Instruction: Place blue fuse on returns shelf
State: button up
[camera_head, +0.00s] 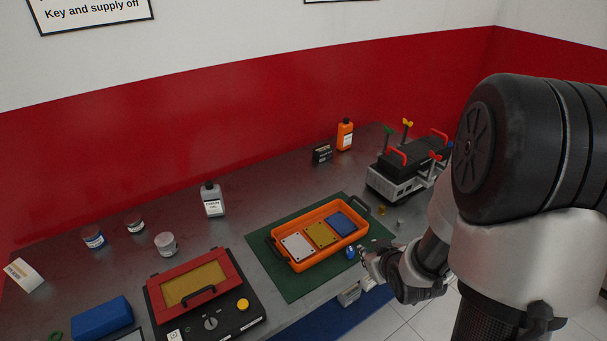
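A small blue piece (351,252), which looks like the blue fuse, shows at the right front of the orange tray, over the green mat. My gripper (362,257) reaches in from the right with its tips right beside this piece. The fingers are small and partly hidden by my own wrist, so I cannot tell whether they are shut on it or only next to it. No shelf marked for returns can be made out.
The orange tray (276,262) holds white, yellow and blue plates on the green mat (290,286). A red-framed black box (238,318) stands at front left, an engine block (392,188) at back right. Bottles and jars stand behind.

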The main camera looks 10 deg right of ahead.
notch_tip(320, 180, down, 9)
jog(key=s+m+t+y, duration=0.1)
jog(key=s+t, duration=0.1)
jog(key=t, duration=0.1)
jog(key=t+b, duration=0.1)
jog(key=b, duration=0.2)
send_near(351, 249)
jog(key=shift+m, duration=0.4)
jog(key=x, duration=0.4)
jog(key=shift+s+f, duration=0.15)
jog(key=shift+f, duration=0.15)
jog(key=shift+r+b+x, duration=0.2)
jog(key=shift+b+x, duration=0.8)
jog(key=shift+x, duration=1.8)
jog(key=shift+c, duration=0.6)
grip_shut()
jog(key=shift+r, duration=0.1)
